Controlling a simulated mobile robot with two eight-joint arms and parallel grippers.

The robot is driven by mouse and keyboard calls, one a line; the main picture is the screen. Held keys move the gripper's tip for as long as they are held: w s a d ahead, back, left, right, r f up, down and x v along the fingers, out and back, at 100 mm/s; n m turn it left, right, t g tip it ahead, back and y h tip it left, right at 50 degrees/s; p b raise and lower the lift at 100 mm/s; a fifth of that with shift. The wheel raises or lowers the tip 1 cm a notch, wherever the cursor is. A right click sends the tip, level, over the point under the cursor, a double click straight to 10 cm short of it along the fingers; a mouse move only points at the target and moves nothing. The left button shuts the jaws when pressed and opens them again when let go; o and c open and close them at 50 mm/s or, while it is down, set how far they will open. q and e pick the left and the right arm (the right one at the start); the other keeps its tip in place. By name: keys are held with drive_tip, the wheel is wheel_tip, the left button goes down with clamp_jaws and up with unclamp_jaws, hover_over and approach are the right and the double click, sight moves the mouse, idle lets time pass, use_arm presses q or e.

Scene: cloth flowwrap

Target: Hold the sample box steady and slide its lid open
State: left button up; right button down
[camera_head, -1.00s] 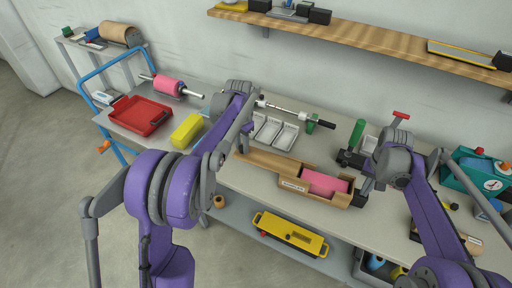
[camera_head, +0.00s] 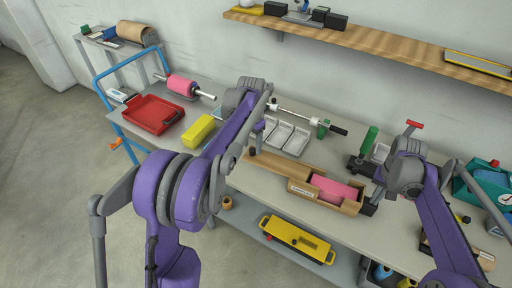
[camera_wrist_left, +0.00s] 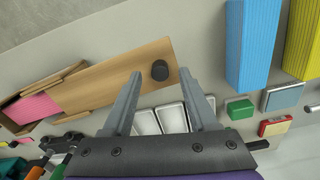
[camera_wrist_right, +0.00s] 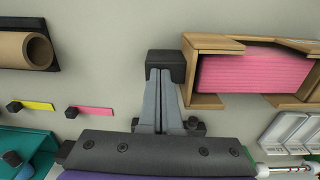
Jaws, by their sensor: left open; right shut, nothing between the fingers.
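The wooden sample box (camera_head: 298,188) lies on the bench with pink material (camera_head: 335,189) showing in its open top. Its wooden lid (camera_head: 275,168) extends left out of the box, leaving the right part uncovered. A dark knob (camera_wrist_left: 160,70) stands near the lid's far end. My left gripper (camera_wrist_left: 162,76) is open, with the knob between its fingertips in the left wrist view; I cannot tell its height above the lid. My right gripper (camera_wrist_right: 165,74) is shut and empty, its tips at a black block (camera_wrist_right: 165,64) on the box's right end.
White trays (camera_head: 285,137) and a rod stand behind the box. A yellow block (camera_head: 198,131) and a red tray (camera_head: 152,114) lie to the left. A green-handled tool (camera_head: 369,140) is behind my right gripper. Bare bench lies in front of the lid.

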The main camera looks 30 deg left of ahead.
use_arm(q)
wheel_tip(320, 180, up, 10)
use_arm(e)
drive_tip(key=shift+f, duration=0.15)
use_arm(q)
drive_tip(key=shift+s+r, duration=0.1)
drive_tip(key=shift+r, duration=0.05)
use_arm(e)
drive_tip(key=shift+w+r+p, duration=0.1)
drive_tip(key=shift+r+p, duration=1.3)
drive_tip(key=shift+r, duration=1.75)
use_arm(q)
drive_tip(key=r, duration=0.2)
drive_tip(key=w+r, duration=0.1)
drive_tip(key=r, duration=0.1)
drive_tip(key=shift+w, duration=0.1)
